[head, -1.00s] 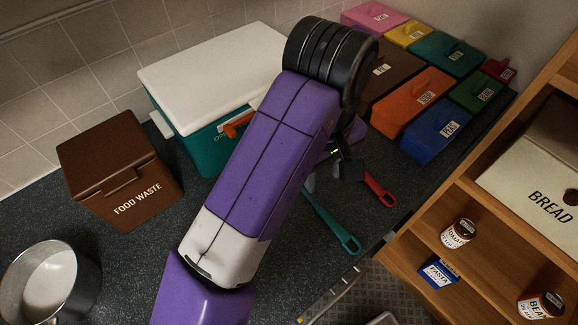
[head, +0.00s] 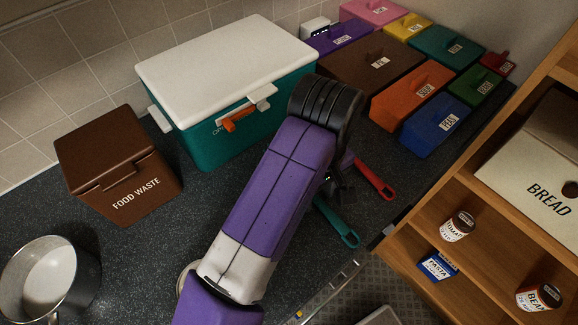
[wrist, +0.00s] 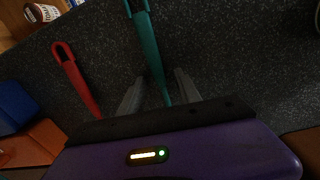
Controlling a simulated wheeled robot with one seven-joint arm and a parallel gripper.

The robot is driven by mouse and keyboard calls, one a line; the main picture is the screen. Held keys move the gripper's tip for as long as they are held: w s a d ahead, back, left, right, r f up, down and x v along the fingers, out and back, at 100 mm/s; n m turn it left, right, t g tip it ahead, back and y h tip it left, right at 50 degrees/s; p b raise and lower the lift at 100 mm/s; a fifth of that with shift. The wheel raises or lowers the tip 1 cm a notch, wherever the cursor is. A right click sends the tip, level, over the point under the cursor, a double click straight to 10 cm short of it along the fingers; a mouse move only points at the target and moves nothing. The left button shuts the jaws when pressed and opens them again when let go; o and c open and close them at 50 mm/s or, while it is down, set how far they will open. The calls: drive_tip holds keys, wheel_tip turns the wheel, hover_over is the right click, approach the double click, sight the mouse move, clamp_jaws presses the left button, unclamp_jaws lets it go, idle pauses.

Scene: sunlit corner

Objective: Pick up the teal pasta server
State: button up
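The teal pasta server (head: 337,222) lies on the dark speckled counter near its front edge. Only its handle shows in the head view; my arm hides the rest. In the wrist view its teal handle (wrist: 146,42) runs from the top edge down between the fingers of my gripper (wrist: 158,84). The fingers are apart, one on each side of the handle, with gaps beside it. I cannot tell how high the fingertips are above the counter.
A red-handled utensil (head: 374,180) lies close by, left of the fingers in the wrist view (wrist: 76,78). A teal cooler (head: 210,148) with a white lid, a brown food waste bin (head: 120,170) and several coloured boxes (head: 440,125) stand behind. A wooden shelf (head: 405,240) is at right.

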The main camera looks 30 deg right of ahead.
clamp_jaws()
drive_tip(key=shift+r, duration=0.15)
